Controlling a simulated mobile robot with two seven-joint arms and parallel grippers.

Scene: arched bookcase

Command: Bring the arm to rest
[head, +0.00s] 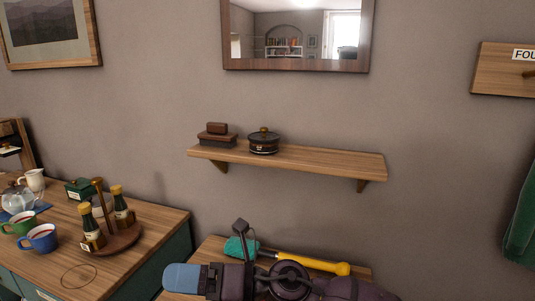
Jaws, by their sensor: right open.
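My right gripper (198,276) is low in the head view, its dark arm coming in from the lower right. It is open and I see nothing held in it. It is over or in front of a small wooden surface (213,252) at the bottom. A tool with a teal head (236,247) and a yellow handle (312,264) lies on that surface behind the gripper, partly hidden by my arm. I cannot tell whether they touch. My left gripper is not in view.
A wall shelf (330,163) holds a brown stacked box (217,138) and a dark lidded pot (263,142). At left, a cabinet (150,222) carries bottles on a round tray (122,242), mugs (38,238) and a glass teapot (17,200). A green cloth (522,225) hangs at right.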

